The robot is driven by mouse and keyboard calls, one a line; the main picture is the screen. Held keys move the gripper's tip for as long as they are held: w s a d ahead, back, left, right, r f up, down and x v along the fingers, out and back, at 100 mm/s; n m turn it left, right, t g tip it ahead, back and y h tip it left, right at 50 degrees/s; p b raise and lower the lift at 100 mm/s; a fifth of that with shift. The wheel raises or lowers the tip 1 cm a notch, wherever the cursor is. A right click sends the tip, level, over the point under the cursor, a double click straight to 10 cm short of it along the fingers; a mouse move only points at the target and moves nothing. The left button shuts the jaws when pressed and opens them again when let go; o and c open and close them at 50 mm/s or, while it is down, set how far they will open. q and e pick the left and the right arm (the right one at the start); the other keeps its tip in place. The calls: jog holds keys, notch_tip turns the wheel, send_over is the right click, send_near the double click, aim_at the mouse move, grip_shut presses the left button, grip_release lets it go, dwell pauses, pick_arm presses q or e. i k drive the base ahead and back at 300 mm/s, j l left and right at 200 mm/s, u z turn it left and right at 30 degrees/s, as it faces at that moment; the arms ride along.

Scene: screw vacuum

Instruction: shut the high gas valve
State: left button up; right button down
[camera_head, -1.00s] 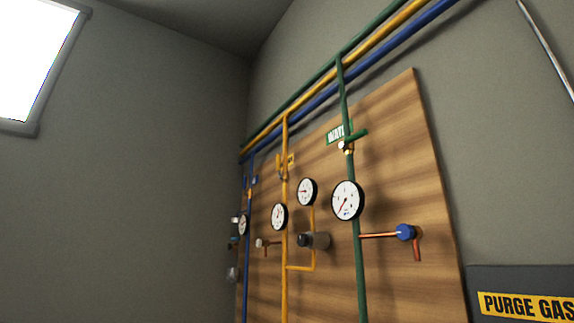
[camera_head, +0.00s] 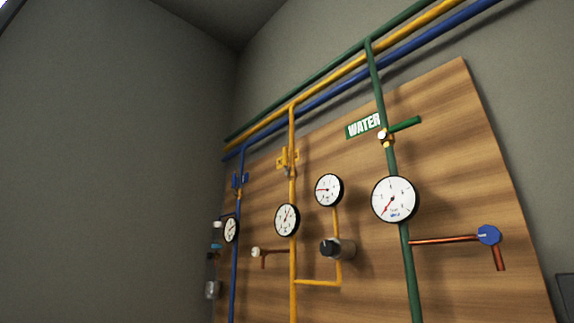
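The yellow gas pipe (camera_head: 293,250) runs down the wooden board from the yellow overhead pipe. High on it sits the gas valve (camera_head: 287,159), with a yellow handle; its exact angle to the pipe is hard to tell from here. Below the valve is a round white gauge (camera_head: 287,220). A second gauge (camera_head: 328,190) and a dark regulator knob (camera_head: 330,249) are on a yellow side branch to its right. Neither of my grippers is in view.
The green water pipe (camera_head: 408,267) has a green-handled valve (camera_head: 398,130), a large gauge (camera_head: 395,200) and a blue-handled tap (camera_head: 488,235). A blue pipe (camera_head: 236,266) with its own blue valve (camera_head: 240,183) stands left. The wooden board (camera_head: 470,170) backs the pipes.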

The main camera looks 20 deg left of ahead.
aim_at(287, 173)
jog(key=j+z, duration=0.25)
jog(key=j, duration=2.75)
